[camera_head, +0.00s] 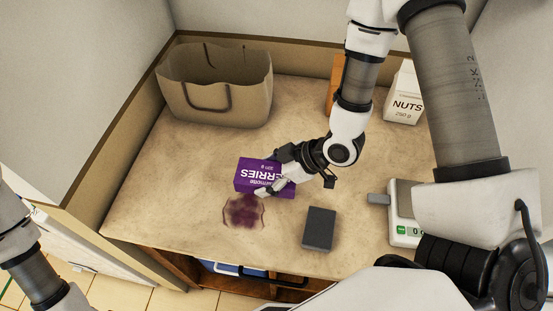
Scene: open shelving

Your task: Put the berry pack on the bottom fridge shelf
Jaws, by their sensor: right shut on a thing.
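The purple berry pack (257,172), its white lettering upside down in this view, is near the middle of the counter. My right gripper (272,190) reaches it from the right and is shut on its right, near part. The pack is at or just above the counter; I cannot tell whether it touches. My left arm shows at the left edge, but its gripper is out of view. I cannot make out a fridge shelf.
A dark purple patch (244,211) lies just in front of the pack. A dark grey block (319,229), a scale (405,228), a NUTS carton (404,95), an orange box (334,85) and a paper bag (215,90) stand on the counter (160,200). Its left part is clear.

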